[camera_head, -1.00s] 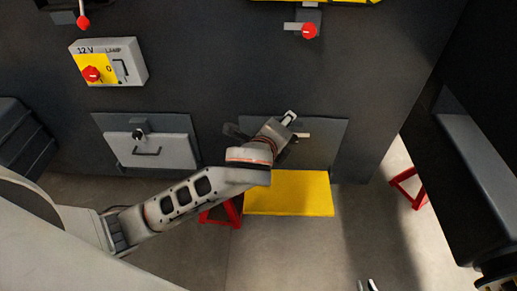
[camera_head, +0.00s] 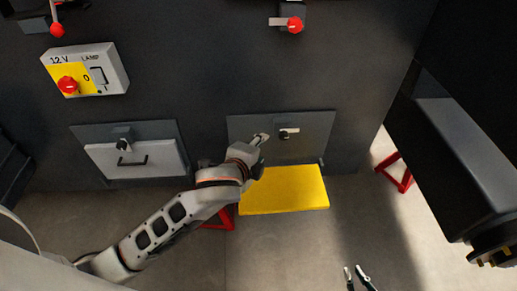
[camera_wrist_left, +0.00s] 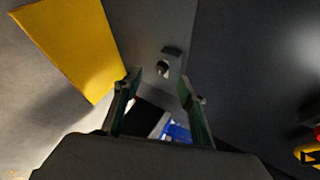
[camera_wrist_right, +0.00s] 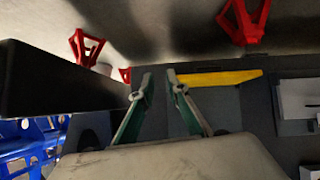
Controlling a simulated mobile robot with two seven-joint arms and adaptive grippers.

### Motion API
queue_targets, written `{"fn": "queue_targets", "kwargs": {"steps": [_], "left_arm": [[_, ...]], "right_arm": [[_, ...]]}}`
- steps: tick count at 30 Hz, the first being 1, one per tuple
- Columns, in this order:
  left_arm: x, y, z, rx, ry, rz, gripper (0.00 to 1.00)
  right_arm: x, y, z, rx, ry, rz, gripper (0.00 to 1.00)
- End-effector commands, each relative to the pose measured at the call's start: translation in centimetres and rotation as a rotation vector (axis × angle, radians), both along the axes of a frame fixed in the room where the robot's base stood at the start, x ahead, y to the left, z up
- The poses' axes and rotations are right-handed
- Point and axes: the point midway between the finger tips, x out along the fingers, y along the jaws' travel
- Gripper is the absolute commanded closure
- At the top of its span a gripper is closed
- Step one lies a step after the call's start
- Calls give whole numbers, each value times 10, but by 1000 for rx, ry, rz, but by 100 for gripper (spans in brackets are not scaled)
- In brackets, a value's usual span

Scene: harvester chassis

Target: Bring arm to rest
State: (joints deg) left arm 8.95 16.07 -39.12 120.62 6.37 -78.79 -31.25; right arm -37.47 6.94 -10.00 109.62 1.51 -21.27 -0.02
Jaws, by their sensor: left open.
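My left arm (camera_head: 168,225) reaches in from the lower left in the head view. Its gripper (camera_head: 262,138) is in front of the grey right-hand panel (camera_head: 310,124), left of the panel's small latch (camera_head: 289,133). In the left wrist view the left gripper (camera_wrist_left: 160,84) has its fingers apart with nothing between them. My right gripper (camera_head: 354,270) shows only its fingertips at the bottom of the head view, apart and empty, above the floor. In the right wrist view the right gripper (camera_wrist_right: 160,76) shows a narrow gap between its fingertips.
A yellow flap (camera_head: 285,190) sticks out below the right-hand panel. A closed hatch with a handle (camera_head: 140,158) and a 12 V lamp switch box (camera_head: 85,70) are to the left. A dark beam (camera_head: 465,150) stands at right. Open floor lies in front.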

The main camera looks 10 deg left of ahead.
Motion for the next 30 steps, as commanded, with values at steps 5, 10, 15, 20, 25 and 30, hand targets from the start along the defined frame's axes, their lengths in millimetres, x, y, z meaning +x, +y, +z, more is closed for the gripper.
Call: {"fn": "queue_targets", "kwargs": {"steps": [5,10,15,20,25,30], "left_arm": [[0,0,0,1,0,-1,59],[-3,0,-7,-25,12,8,59],[-27,1,-51,-235,95,84,59],[-71,14,-112,-556,202,243,59],[-127,41,-166,-865,278,447,59],[-177,72,-200,-1075,302,617,59]], "right_arm": [[0,0,0,0,0,0,85],[0,0,0,0,-1,0,85],[1,2,2,3,-3,3,85],[3,7,7,11,-14,11,85],[9,12,19,19,-37,20,85],[10,19,24,28,-46,30,85]]}}
